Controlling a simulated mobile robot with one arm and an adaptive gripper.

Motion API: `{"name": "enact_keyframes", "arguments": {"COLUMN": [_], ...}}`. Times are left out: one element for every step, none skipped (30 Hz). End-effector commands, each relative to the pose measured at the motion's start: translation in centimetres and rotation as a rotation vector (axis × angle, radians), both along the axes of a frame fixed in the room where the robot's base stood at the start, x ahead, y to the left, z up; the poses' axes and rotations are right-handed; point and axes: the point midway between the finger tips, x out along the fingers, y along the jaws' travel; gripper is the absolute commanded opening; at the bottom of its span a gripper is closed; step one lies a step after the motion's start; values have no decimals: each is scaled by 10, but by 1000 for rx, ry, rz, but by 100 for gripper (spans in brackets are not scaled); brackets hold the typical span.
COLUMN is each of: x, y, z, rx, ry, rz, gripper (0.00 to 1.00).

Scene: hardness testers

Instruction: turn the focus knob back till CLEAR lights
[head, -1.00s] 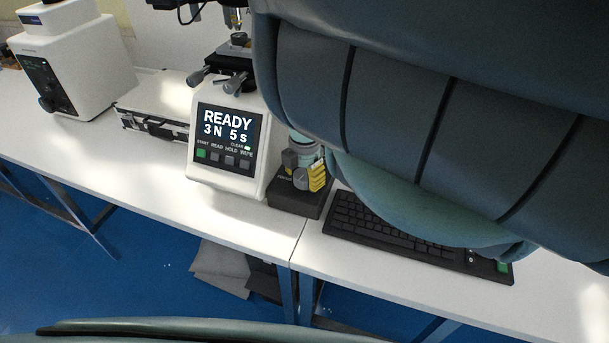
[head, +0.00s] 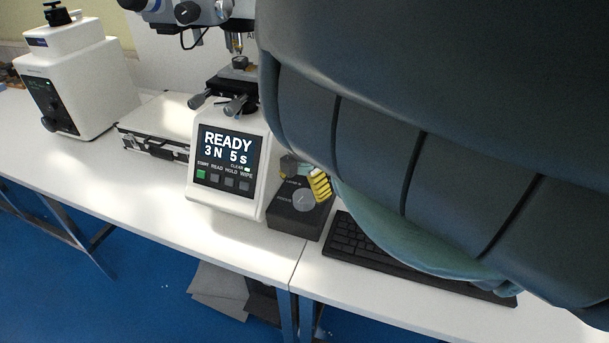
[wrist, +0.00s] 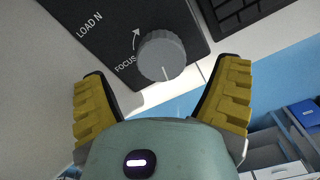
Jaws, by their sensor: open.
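The focus knob (wrist: 162,56) is a grey ribbed dial on a dark box (head: 291,221), marked FOCUS with a curved arrow. Its white line points down in the wrist view. The knob also shows in the head view (head: 303,200). My gripper (wrist: 165,70) is open, with its yellow pads on either side of the knob in the picture and apart from it. In the head view one yellow finger (head: 319,187) shows just above the knob; my arm hides the rest. The tester's screen (head: 227,146) reads READY, 3 N, 5 s. The small CLEAR lamp (head: 247,169) looks bright and pale.
A black keyboard (head: 352,244) lies right of the box, partly under my arm. The white tester (head: 230,206) stands close on the left, with a silver case (head: 155,125) and another white machine (head: 75,85) farther left. The table's front edge is near the box.

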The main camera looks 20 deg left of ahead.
Motion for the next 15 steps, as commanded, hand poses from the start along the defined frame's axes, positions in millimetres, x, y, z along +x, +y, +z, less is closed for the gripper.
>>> {"name": "enact_keyframes", "arguments": {"x": [2, 2, 0, -2, -2, -3, -3, -4, -4, -4, -4, -4, -3, -3, -2], "y": [-2, -3, -2, -2, -2, -2, -2, -2, -2, -2, -3, -2, -2, -1, -1], "z": [8, 11, 13, 14, 15, 17, 18, 19, 21, 23, 24, 26, 27, 29, 31], "rx": [-4, -6, -8, -11, -12, -12, -12, -12, -13, -14, -13, -12, -9, -9, -8], "ry": [-7, -6, 0, 4, 7, 9, 12, 14, 15, 15, 13, 12, 11, 9, 6], "rz": [-1, 0, 4, 9, 11, 14, 16, 16, 17, 17, 15, 14, 14, 13, 10], "gripper": [88, 88, 88, 88, 88, 88, 88, 88, 88, 88, 88, 88, 88, 88, 88]}}
